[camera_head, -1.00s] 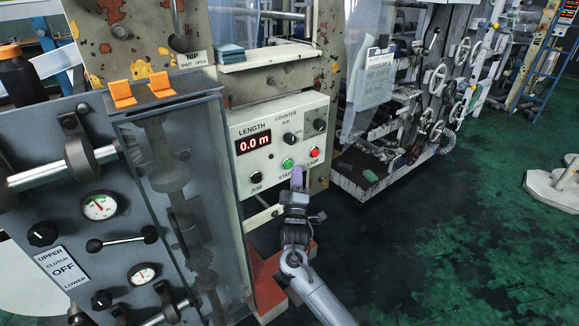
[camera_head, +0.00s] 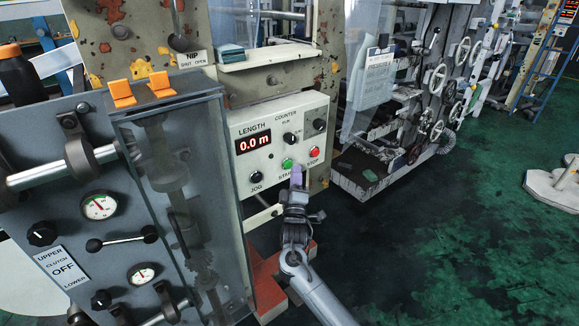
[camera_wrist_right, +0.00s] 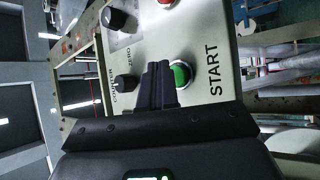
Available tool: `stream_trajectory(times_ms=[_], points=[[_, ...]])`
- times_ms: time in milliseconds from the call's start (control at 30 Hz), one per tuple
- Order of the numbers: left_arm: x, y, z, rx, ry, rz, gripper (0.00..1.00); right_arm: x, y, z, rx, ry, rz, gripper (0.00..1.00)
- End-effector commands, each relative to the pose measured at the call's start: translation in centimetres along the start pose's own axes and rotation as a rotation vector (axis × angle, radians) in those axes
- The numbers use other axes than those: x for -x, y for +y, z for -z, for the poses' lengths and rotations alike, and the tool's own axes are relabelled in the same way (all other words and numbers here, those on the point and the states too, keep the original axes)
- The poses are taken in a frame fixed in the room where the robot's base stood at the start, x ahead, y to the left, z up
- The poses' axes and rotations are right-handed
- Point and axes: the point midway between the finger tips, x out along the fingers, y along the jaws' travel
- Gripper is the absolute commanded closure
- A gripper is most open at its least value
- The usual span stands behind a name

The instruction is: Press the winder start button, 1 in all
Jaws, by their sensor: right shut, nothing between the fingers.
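The green start button (camera_head: 287,164) is on the cream control panel (camera_head: 262,180), above the START label. A red stop button (camera_head: 314,152) is to its right. My right gripper (camera_head: 297,174) is shut and empty, with its fingertips just below and right of the green button in the head view. In the right wrist view the green button (camera_wrist_right: 181,74) is beside the shut fingers (camera_wrist_right: 160,80), partly covered by them. I cannot tell whether the fingertips touch the panel. My left gripper is not in view.
The panel also has a black jog button (camera_head: 256,177), counter knobs (camera_head: 290,138) and a length display (camera_head: 253,142) reading 0.0 m. A grey clutch panel (camera_head: 70,235) with a clear cover (camera_head: 180,200) stands left. Green floor (camera_head: 440,250) is open at right.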

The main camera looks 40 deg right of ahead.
Motion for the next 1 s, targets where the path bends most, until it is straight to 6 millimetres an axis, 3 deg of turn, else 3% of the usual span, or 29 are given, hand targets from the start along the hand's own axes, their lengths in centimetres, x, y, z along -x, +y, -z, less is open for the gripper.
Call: stream_trajectory(times_ms=[1000], points=[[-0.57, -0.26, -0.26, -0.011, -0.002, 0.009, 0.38, -0.66, -0.57, 0.51, 0.000, 0.000, 0.000, 1.00]])
